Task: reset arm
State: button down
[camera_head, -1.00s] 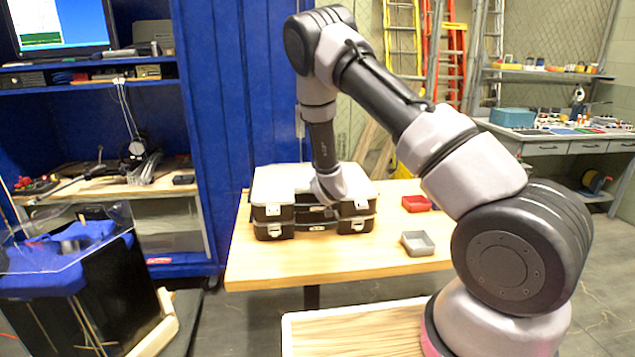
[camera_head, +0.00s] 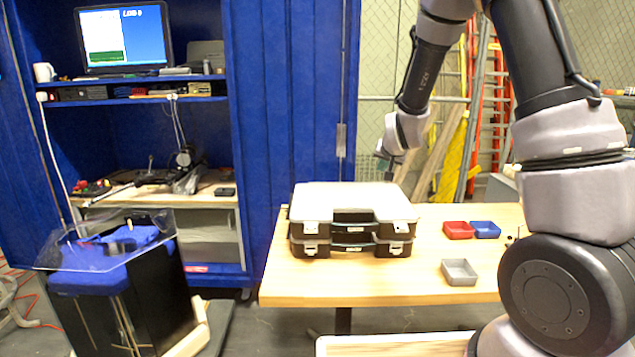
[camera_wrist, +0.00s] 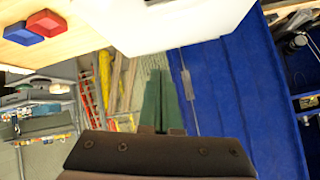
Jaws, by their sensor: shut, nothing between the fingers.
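My arm is raised on the right side of the head view, with its wrist bent down. My gripper (camera_head: 388,162) is above the back right part of the stacked cases, apart from them as far as I can tell. In the wrist view my gripper (camera_wrist: 161,90) shows as two dark green fingers lying together, shut and empty. The fingers point toward the blue cabinet wall and the fence.
Two stacked black cases with a pale top (camera_head: 350,200) stand on the wooden table (camera_head: 300,285). A red bin (camera_head: 458,230), a blue bin (camera_head: 486,229) and a grey bin (camera_head: 459,272) sit right of them. A blue cabinet (camera_head: 295,100) stands behind.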

jog(key=s+d+r+g, duration=0.1)
jog(key=s+d+r, duration=0.2)
jog(key=s+r, duration=0.9)
jog(key=s, duration=0.5)
jog(key=s+d+r+g+y, duration=0.1)
jog(key=s+r, duration=0.3)
jog(key=s, duration=0.5)
jog(key=s+d+r+g, duration=0.1)
jog(key=s+r, duration=0.2)
jog(key=s, duration=0.6)
jog(key=shift+r+y, duration=0.35)
jog(key=shift+y, duration=0.05)
